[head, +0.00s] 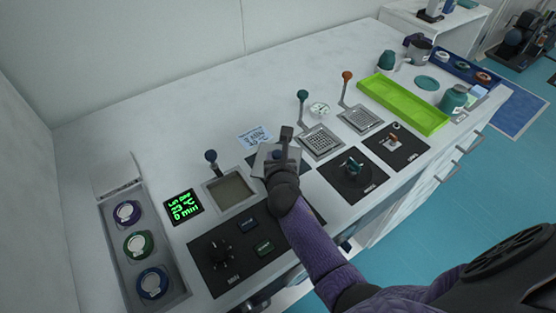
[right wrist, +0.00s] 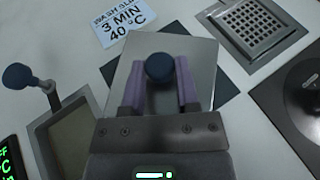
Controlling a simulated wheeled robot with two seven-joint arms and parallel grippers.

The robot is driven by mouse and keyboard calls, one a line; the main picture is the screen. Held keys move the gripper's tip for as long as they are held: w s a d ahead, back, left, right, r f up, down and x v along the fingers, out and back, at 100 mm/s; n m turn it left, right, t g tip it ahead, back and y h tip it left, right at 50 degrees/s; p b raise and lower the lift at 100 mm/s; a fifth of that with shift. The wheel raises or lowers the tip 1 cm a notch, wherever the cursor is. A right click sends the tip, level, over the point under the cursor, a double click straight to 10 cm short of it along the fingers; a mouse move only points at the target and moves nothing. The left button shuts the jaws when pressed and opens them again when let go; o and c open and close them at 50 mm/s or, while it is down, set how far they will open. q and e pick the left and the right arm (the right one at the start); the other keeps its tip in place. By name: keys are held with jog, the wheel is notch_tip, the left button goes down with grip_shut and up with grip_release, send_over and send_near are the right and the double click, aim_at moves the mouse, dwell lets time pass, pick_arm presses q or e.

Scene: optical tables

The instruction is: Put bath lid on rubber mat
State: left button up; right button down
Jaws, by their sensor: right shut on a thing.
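The bath lid (right wrist: 206,58) is a flat grey metal plate with a round dark blue knob. My right gripper (right wrist: 162,66) is shut on that knob, its purple fingers on either side. In the head view the lid (head: 262,160) shows under my right gripper (head: 280,154). The rubber mat (right wrist: 229,86) is a dark square, mostly hidden beneath the lid, with corners showing at its sides. I cannot tell whether the lid touches the mat. My left gripper is not in view.
An uncovered bath (head: 230,191) with a blue-knobbed lever lies left of the lid. A label card (head: 254,137) lies behind it. Perforated baths (head: 320,142) with levers and a dark control panel (head: 353,176) are to the right. A green tray (head: 402,104) stands farther right.

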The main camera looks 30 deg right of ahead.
jog(key=shift+f, duration=0.15)
jog(key=shift+c, duration=1.8)
grip_release()
jog(key=shift+r, duration=0.35)
jog(key=p+v, duration=0.4)
jog(key=v, duration=0.7)
jog(key=shift+f, duration=0.1)
jog(key=shift+s+a, duration=0.15)
jog(key=shift+s, duration=0.3)
